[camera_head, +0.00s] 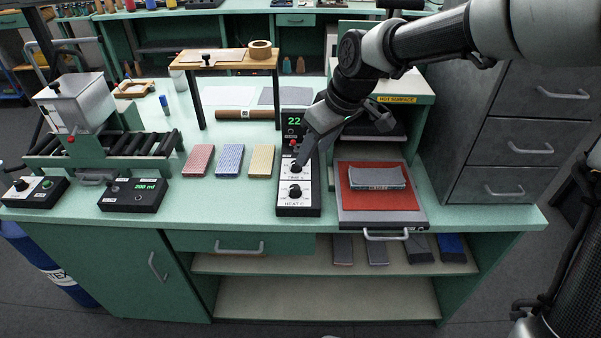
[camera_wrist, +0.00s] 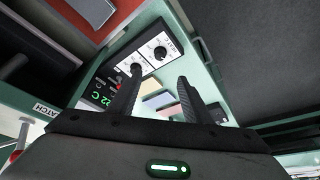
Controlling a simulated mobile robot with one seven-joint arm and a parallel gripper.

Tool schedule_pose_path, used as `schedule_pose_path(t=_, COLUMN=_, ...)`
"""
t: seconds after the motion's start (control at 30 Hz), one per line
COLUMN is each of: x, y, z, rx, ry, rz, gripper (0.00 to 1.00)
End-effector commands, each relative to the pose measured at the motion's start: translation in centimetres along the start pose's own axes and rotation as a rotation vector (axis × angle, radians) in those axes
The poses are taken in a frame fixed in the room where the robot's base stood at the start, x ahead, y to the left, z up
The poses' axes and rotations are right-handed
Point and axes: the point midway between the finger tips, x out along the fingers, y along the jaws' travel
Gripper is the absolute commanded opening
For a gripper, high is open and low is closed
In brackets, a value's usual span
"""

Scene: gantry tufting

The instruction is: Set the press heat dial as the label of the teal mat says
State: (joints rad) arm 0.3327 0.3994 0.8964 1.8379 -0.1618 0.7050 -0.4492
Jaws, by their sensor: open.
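The upper one, the time dial (camera_head: 296,170), is marked TIME. A green display (camera_head: 294,121) above begins with 22. My gripper (camera_wrist: 160,77) is open and empty over the panel; its left finger overlaps the time dial in the wrist view, and contact cannot be told.
The red press pad (camera_head: 351,200) lies on a grey drawer plate with a handle, right of the panel. A hot-surface sign (camera_head: 391,98) marks the press above. Red, blue and yellow patterned blocks (camera_head: 230,160) lie left. Several mats sit on the shelf (camera_head: 300,262) below.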

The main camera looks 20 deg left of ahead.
Motion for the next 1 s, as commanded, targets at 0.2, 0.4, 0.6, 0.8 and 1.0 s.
schedule_pose_path(t=0.2, x=3.7, y=-0.2, z=0.1, rx=-0.001, ry=-0.003, rz=-0.004, gripper=0.45)
schedule_pose_path(t=0.4, x=8.2, y=-0.2, z=0.2, rx=0.000, ry=-0.004, rz=-0.004, gripper=0.45)
schedule_pose_path(t=0.6, x=12.4, y=-0.2, z=0.2, rx=0.000, ry=-0.004, rz=-0.004, gripper=0.45)
schedule_pose_path(t=0.8, x=15.5, y=-0.1, z=0.2, rx=0.002, ry=-0.004, rz=-0.001, gripper=0.45)
schedule_pose_path(t=1.0, x=16.8, y=-0.1, z=0.1, rx=0.002, ry=-0.003, rz=0.001, gripper=0.45)
